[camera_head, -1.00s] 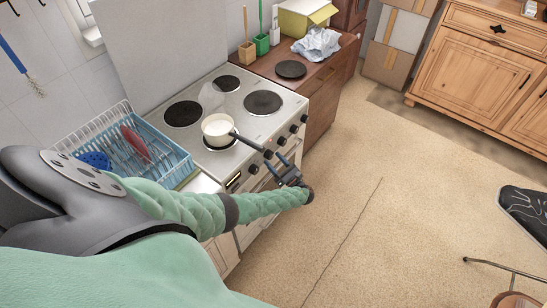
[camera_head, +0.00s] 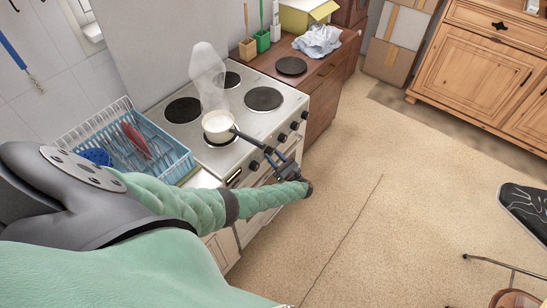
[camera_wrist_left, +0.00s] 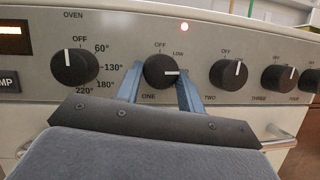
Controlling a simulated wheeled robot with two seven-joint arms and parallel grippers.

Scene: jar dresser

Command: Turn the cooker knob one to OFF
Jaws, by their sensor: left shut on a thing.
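Cooker knob one (camera_wrist_left: 158,70) is a round black knob with a white pointer line, labelled ONE below and OFF above. Its pointer is turned to the right, away from OFF, below the LOW mark. My left gripper (camera_wrist_left: 160,78) is shut on this knob, with one blue finger on each side. In the head view my left gripper (camera_head: 277,161) is at the front panel of the white cooker (camera_head: 258,127); its fingers partly hide the knob there. My right gripper is not in view.
A saucepan (camera_head: 217,127) steams on the front burner, its handle (camera_head: 250,140) reaching out above my gripper. The oven knob (camera_wrist_left: 75,68) and knob two (camera_wrist_left: 229,74) flank knob one.

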